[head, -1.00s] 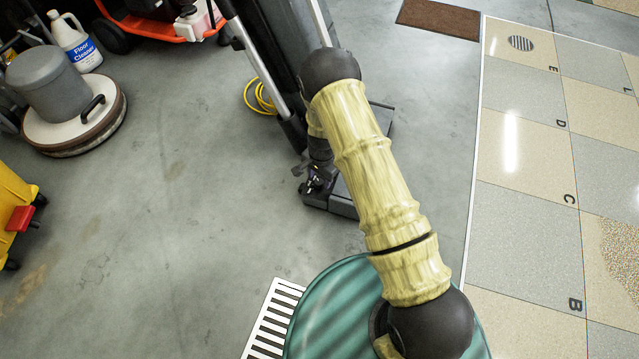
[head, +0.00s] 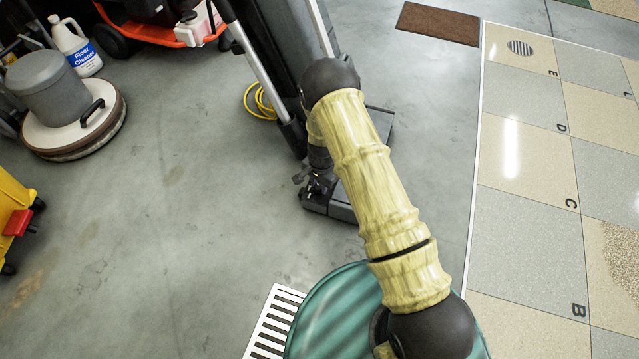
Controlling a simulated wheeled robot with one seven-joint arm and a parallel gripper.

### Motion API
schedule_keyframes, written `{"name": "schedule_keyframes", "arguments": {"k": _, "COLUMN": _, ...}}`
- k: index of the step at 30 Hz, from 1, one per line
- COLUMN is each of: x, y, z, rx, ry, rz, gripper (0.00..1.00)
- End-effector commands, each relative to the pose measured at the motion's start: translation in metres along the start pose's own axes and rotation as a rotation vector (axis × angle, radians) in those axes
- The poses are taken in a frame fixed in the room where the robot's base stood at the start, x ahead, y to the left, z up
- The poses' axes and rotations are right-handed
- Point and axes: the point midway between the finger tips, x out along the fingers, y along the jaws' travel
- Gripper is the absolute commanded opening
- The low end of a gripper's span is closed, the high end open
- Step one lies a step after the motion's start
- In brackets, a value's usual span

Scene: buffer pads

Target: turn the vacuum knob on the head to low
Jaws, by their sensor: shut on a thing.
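The upright vacuum has a tall dark body (head: 280,50) and a low dark head (head: 343,207) on the floor at the picture's centre. My gripper (head: 317,188) points down at the left part of the head, at the end of my yellow arm. It is small and dark against the head. It is shut on the vacuum knob, which is mostly hidden by the fingers. The knob's setting marks cannot be read from here. My arm covers part of the vacuum's body and head.
A yellow cord (head: 262,101) lies left of the vacuum. A round floor machine (head: 72,130), a floor cleaner jug (head: 78,48) and a yellow bucket (head: 12,195) stand at the left. A brown mat (head: 438,23) lies behind. The grey floor between is clear.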

Motion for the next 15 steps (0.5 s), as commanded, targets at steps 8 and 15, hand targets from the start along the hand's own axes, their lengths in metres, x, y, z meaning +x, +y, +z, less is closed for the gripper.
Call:
{"name": "schedule_keyframes", "arguments": {"k": 8, "x": -0.0033, "y": -0.0008, "z": 0.0003, "rx": -0.097, "ry": -0.005, "rz": -0.001, "gripper": 0.05}}
{"name": "schedule_keyframes", "arguments": {"k": 15, "x": -0.0048, "y": -0.0012, "z": 0.0002, "rx": -0.269, "ry": -0.013, "rz": -0.002, "gripper": 0.05}}
